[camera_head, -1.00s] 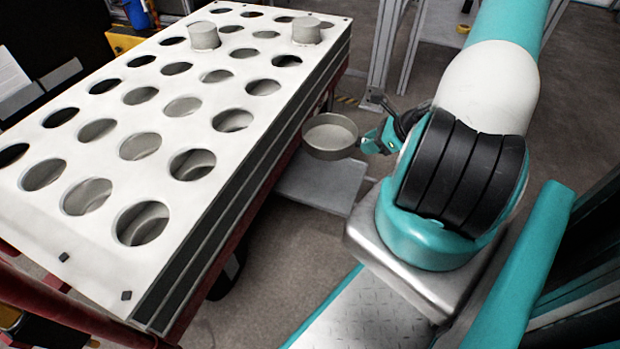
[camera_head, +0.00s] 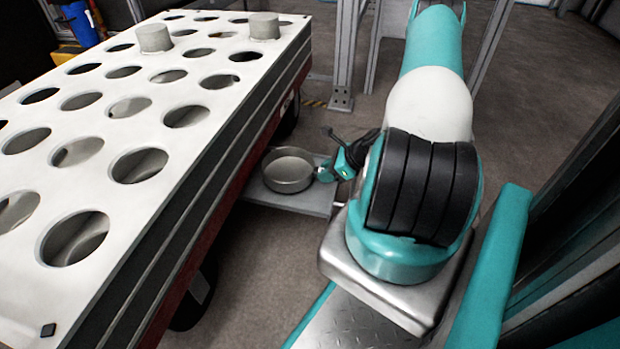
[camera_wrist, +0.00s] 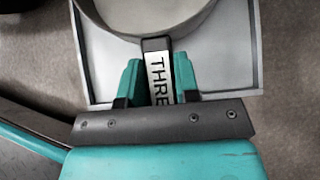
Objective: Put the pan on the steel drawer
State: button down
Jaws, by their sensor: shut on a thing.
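The pan (camera_head: 287,171) is a round, shallow grey dish, level, seen over the steel drawer in the head view. Its rim also shows at the top of the wrist view (camera_wrist: 145,28). The steel drawer (camera_head: 308,195) is a flat grey tray sticking out from under the white perforated table. It also shows below the pan in the wrist view (camera_wrist: 228,65). I cannot tell whether the pan touches the drawer.
The white table (camera_head: 185,95) with round holes fills the left of the head view. Two grey cylinders (camera_head: 155,38) stand on its far part. A metal frame post (camera_head: 345,60) stands behind the drawer. Bare floor (camera_head: 265,275) lies in front of it.

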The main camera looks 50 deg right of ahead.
aim_at(315, 169)
jog(key=shift+w+a, duration=0.25)
jog(key=shift+w, duration=0.5)
jog(key=w+b, duration=0.1)
jog(key=w+a+b, duration=0.1)
jog(key=w+b, duration=0.1)
jog(key=shift+w+a+f, duration=0.2)
jog(key=shift+a+f, duration=0.05)
jog(key=shift+f, duration=0.1)
jog(key=shift+s+d+f+b, duration=0.1)
jog(key=shift+s+f+b, duration=0.05)
jog(key=shift+f+b, duration=0.2)
jog(key=shift+r, duration=0.15)
jog(key=c, duration=0.8)
grip_release()
jog(key=shift+c, duration=0.2)
